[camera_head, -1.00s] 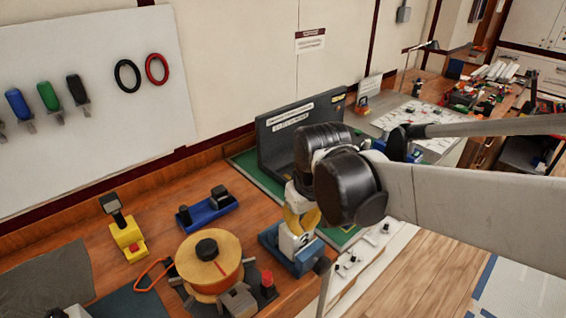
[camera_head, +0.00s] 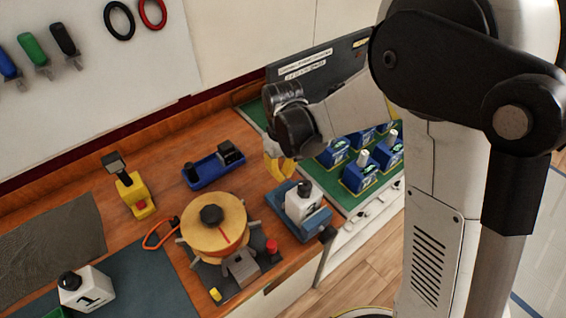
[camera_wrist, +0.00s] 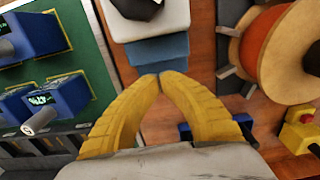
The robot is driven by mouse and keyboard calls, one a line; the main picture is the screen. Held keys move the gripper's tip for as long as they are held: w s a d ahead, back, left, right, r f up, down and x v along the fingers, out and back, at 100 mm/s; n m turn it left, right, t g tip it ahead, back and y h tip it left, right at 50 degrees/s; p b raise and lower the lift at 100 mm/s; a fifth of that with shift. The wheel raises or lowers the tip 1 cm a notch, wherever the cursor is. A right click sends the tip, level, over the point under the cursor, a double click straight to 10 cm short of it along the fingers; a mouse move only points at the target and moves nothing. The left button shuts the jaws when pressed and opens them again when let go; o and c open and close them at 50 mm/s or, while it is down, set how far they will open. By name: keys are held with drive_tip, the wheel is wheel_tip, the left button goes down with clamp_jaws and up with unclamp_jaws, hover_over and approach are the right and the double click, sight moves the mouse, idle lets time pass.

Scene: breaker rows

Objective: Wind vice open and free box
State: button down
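The blue vice (camera_head: 304,224) stands at the right end of the wooden bench, with a dark handle end (camera_head: 328,234) at its front right. A white box (camera_head: 300,205) with a black knob on top sits upright between its jaws. My gripper (camera_head: 280,172) is just behind the vice, apart from the box. In the wrist view my yellow fingers (camera_wrist: 159,76) meet at their tips with nothing seen between them. The white box (camera_wrist: 150,24) and the blue vice (camera_wrist: 160,50) lie just beyond the tips there. The handle is not clear in that view.
A wooden reel (camera_head: 214,222) stands left of the vice, with a red button (camera_head: 272,246) beside it. A blue fixture (camera_head: 213,168) and yellow stand (camera_head: 133,194) are behind. Blue breakers (camera_head: 360,174) fill the green board at right. Another white box (camera_head: 88,288) is front left.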

sight(296, 187)
drive_tip(key=shift+s+d+f, duration=0.1)
drive_tip(key=shift+s+d, duration=0.5)
drive_tip(key=shift+s, duration=0.2)
drive_tip(key=shift+s+d+f, duration=0.1)
drive_tip(key=shift+s+d, duration=0.45)
drive_tip(key=shift+s, duration=0.25)
drive_tip(key=shift+s, duration=0.1)
drive_tip(key=shift+s+d+b, duration=0.35)
drive_tip(key=shift+s+d, duration=0.1)
drive_tip(key=shift+s, duration=0.2)
drive_tip(key=shift+w, duration=0.1)
